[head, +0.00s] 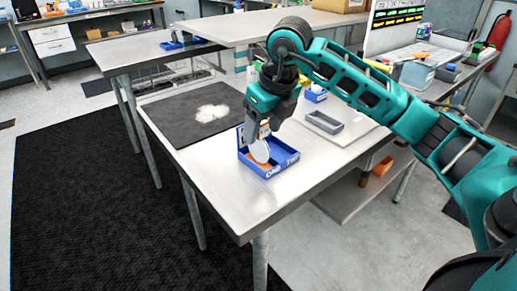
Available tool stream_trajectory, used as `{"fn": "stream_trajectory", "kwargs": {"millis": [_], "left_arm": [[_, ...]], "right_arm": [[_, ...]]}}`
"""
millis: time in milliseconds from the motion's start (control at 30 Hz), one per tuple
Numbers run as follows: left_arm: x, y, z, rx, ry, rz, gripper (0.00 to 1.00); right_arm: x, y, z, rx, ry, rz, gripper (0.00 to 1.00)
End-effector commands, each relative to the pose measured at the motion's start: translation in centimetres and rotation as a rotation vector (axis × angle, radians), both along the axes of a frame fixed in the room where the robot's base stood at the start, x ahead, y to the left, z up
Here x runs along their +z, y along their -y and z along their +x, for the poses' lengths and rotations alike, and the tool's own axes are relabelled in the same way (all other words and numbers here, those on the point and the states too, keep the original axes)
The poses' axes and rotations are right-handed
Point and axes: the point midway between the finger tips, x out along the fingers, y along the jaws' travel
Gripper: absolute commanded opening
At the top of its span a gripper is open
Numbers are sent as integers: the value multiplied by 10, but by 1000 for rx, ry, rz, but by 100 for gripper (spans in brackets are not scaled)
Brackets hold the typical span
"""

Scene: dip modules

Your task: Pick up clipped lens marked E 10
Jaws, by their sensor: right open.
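A blue box (270,172) with lettering on its front wall sits on the metal table (215,200). A round, pale lens-like disc (260,151) stands upright at the box, below my right gripper. I cannot read any E 10 mark on it. My right gripper (257,137) points down over the box, and its jaws are open. The fingers and the box's back part overlap in this view, so I cannot tell whether they touch the disc. My left gripper is not in view.
A dark mat (175,122) with a white patch lies left of the box. A grey tray (324,123) and a small blue box (316,95) are behind to the right. The table's front left part is clear.

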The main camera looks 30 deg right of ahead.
Motion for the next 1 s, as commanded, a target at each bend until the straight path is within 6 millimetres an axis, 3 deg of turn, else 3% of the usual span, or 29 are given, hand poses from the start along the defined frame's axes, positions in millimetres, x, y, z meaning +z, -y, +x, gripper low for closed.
{"fn": "stream_trajectory", "kwargs": {"millis": [300, 567, 1000], "left_arm": [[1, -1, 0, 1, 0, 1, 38], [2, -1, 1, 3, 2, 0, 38], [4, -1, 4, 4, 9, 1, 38]], "right_arm": [[-39, -3, 19, 1, -3, 2, 62], [-41, -3, 20, 1, -1, 1, 62], [-41, -3, 20, 0, 0, 1, 21]]}}
